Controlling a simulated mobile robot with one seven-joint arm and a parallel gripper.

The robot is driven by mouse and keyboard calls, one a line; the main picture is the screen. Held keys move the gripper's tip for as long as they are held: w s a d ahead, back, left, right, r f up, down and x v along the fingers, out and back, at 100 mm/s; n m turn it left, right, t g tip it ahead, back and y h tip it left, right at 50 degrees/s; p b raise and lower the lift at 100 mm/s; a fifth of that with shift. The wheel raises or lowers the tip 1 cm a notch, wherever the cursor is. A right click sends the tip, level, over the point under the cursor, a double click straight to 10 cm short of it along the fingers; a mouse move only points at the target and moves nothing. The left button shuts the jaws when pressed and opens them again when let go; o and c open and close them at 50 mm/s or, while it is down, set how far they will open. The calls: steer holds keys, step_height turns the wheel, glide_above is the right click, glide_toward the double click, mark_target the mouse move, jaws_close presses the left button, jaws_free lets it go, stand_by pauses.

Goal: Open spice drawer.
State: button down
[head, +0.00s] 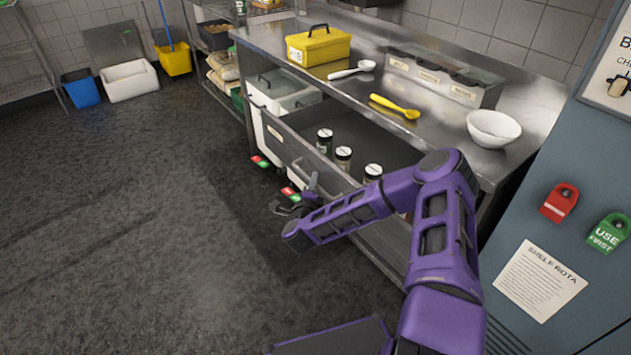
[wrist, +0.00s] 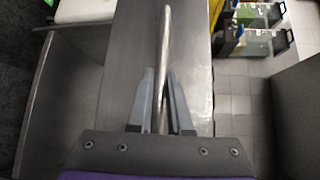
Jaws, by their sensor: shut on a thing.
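The spice drawer (head: 280,143) is under the steel counter and stands pulled out, with its inside showing. My gripper (head: 311,184) is at the outer side of the drawer front in the head view, partly hidden by my purple arm. In the wrist view, the metal handle bar (wrist: 164,50) runs between the two grey fingers of my gripper (wrist: 160,72). The fingers are shut on the bar. My arm hides the right part of the drawer front in the head view.
On the counter (head: 437,130) are a yellow box (head: 319,46), a white spoon (head: 352,69), a yellow spoon (head: 395,107), a white bowl (head: 495,130) and a labelled container rack (head: 445,78). A blue-grey cabinet (head: 560,150) stands close on the right. The dark floor (head: 130,220) at left is clear.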

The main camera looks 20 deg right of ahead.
steer(key=c, duration=0.9)
jaws_free()
steer(key=shift+o, duration=0.2)
steer(key=shift+s, duration=0.1)
steer(key=p+v, duration=0.3)
steer(key=v, duration=1.4)
steer(key=shift+a+p, duration=0.15)
steer(key=shift+p, duration=0.25)
